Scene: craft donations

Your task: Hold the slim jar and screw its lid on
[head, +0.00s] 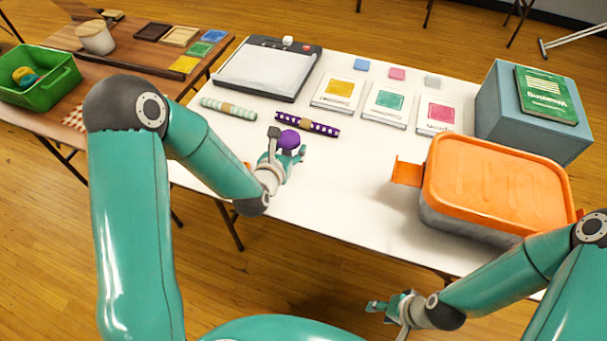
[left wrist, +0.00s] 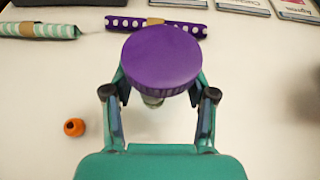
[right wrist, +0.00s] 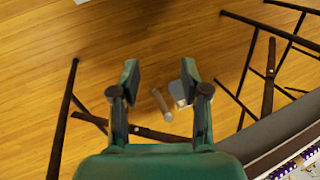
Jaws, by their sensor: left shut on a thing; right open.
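A round purple lid (head: 289,140) shows at my left gripper (head: 287,153), over the white table. In the left wrist view the lid (left wrist: 162,60) sits between the two fingertips and covers most of what is below it. A small pale, glassy piece (left wrist: 152,100) shows under its near edge; I cannot tell if this is the slim jar or how the lid sits on it. My left gripper is shut on the lid or something just under it. My right gripper (head: 384,306) is open and empty, off the table's front edge above the floor.
A small orange piece (left wrist: 75,127) lies on the table beside the left gripper. Mint (head: 228,108) and purple (head: 307,123) rolls lie behind it. An orange-lidded box (head: 497,180) fills the right front. The table between box and left gripper is clear.

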